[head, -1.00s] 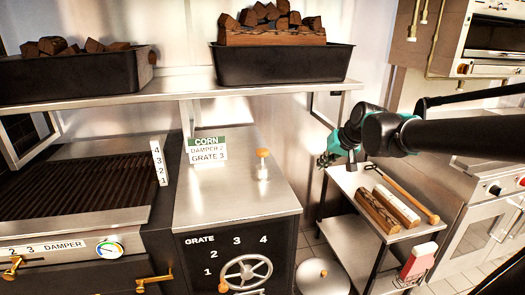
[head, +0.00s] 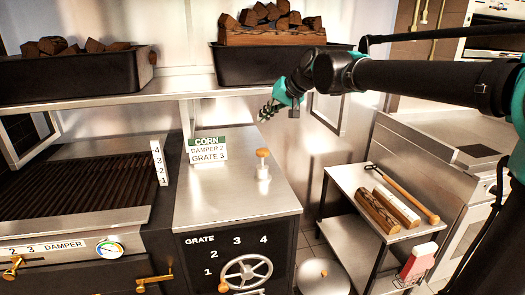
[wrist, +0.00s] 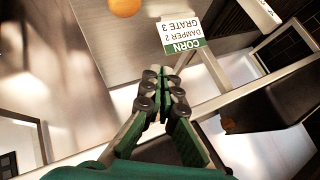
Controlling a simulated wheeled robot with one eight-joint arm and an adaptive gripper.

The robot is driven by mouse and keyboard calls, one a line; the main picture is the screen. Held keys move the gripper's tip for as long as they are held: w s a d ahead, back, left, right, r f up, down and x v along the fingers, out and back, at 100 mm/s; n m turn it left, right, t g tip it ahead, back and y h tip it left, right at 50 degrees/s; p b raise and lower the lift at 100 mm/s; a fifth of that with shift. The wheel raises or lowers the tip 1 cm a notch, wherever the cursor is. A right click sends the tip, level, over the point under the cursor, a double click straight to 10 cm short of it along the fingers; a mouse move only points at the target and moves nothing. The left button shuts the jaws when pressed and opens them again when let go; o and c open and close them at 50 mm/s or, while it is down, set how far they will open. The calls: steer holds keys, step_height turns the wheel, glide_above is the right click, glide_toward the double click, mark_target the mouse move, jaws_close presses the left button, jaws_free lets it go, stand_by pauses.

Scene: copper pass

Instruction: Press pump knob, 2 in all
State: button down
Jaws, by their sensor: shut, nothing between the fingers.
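The pump knob (head: 263,153) is an orange-brown cap on a short pale post, upright on the steel counter (head: 225,195). In the wrist view its orange top (wrist: 126,6) shows at the upper edge, partly cut off. My gripper (head: 266,113) is above the back of the counter, behind and higher than the knob, and apart from it. In the wrist view my gripper's fingers (wrist: 163,80) are together with nothing between them.
A sign (head: 207,149) reading CORN, DAMPER 2, GRATE 3 stands left of the knob. A shelf with black trays (head: 283,64) of wood chunks hangs above. The grate wheel (head: 246,272) is on the front panel. A side cart (head: 350,178) with logs stands right.

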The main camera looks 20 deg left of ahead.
mark_target(264, 150)
steer(key=shift+f, duration=4.35)
steer(key=shift+f, duration=0.1)
steer(key=shift+f, duration=0.3)
steer(key=shift+f, duration=1.65)
steer(key=shift+r, duration=2.05)
steer(key=shift+r, duration=2.5)
